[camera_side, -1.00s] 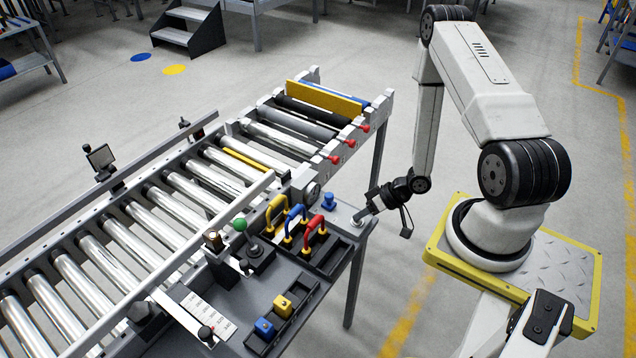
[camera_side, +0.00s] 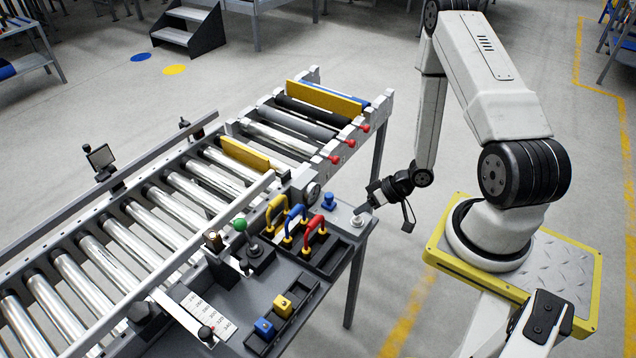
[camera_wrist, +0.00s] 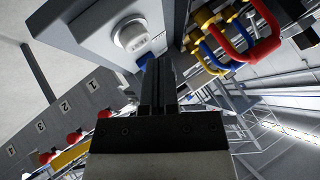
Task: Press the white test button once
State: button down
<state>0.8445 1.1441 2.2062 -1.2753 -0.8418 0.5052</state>
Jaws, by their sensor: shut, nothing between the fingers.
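The white test button (camera_side: 357,222) sits on the right corner of the grey control panel, beside a blue knob (camera_side: 329,201). In the wrist view the button (camera_wrist: 133,37) is a round white cap with a small label on its base. My gripper (camera_side: 363,209) is shut and empty, its tips just above and beside the button with a small gap showing. In the wrist view the dark closed fingers (camera_wrist: 158,78) point toward the panel, and the button is in plain sight to their left.
Yellow, blue and red handles (camera_side: 300,226) stand left of the button. The roller conveyor (camera_side: 150,225) runs behind, with a raised yellow plate (camera_side: 245,153) between rollers. Open floor lies right of the panel.

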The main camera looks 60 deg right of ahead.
jog(key=shift+r, duration=2.35)
jog(key=shift+w+d+r+h, duration=0.3)
jog(key=shift+w+r+h, duration=0.1)
jog(key=shift+w+h, duration=0.15)
jog(key=w+r+n+g+h, duration=0.1)
jog(key=w+r+g+h, duration=0.1)
jog(key=w+r+h, duration=0.15)
notch_tip(320, 180, up, 10)
jog(key=g+h, duration=0.2)
send_over(361, 219)
jog(key=w+a, duration=0.4)
jog(key=a, duration=0.1)
jog(key=s+a+r+y, duration=0.1)
jog(key=s+a+r, duration=0.2)
jog(key=a, duration=0.3)
jog(key=shift+a+r+n+g, duration=0.4)
jog(key=shift+r, duration=0.3)
dwell(0.9)
